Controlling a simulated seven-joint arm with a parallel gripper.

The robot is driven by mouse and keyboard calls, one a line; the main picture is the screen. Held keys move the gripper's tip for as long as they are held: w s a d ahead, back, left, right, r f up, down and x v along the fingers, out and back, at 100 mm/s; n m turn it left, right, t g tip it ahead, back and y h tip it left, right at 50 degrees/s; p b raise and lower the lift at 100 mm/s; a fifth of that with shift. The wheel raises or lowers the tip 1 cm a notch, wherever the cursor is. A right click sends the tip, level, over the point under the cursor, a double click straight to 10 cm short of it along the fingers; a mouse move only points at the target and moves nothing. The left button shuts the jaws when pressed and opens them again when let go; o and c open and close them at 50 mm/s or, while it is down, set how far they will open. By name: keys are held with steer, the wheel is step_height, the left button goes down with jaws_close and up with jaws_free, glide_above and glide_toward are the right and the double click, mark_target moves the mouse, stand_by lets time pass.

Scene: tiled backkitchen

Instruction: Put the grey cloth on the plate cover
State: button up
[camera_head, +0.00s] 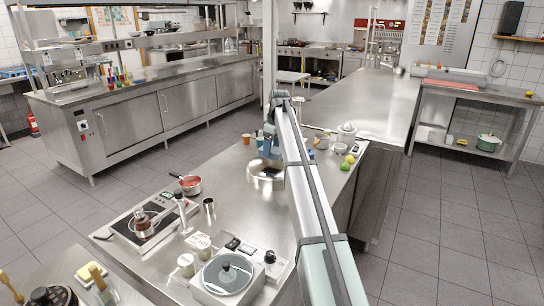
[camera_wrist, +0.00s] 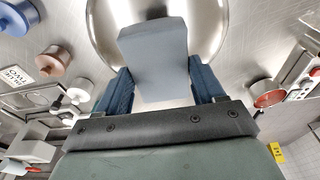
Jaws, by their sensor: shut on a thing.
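The grey cloth (camera_wrist: 155,50) looks like a folded grey block in the wrist view, held between the two blue fingers of my gripper (camera_wrist: 163,85). A round shiny metal piece, which I take to be the plate cover (camera_wrist: 103,22), lies behind and below the cloth, which hides much of it. In the head view this metal piece (camera_head: 259,181) sits on the steel counter, with my gripper (camera_head: 269,148) over its far side. I cannot tell whether the cloth touches it.
A red saucepan (camera_head: 190,185) and a hob (camera_head: 144,222) are on the left of the counter (camera_head: 240,212). A white scale-like device (camera_head: 228,278) stands in front. Small cups and yellow-green fruit (camera_head: 347,162) are on the right. Open counter lies in front of the metal piece.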

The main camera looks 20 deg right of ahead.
mark_target(273, 149)
steer(key=shift+f, duration=1.9)
steer(key=shift+f, duration=0.15)
steer(key=o, duration=1.1)
steer(key=shift+c, duration=0.2)
steer(key=r, duration=0.4)
steer(key=s+d+r, duration=0.1)
steer(key=r, duration=0.7)
steer(key=shift+s+d+r, duration=0.1)
steer(key=shift+s+d, duration=0.05)
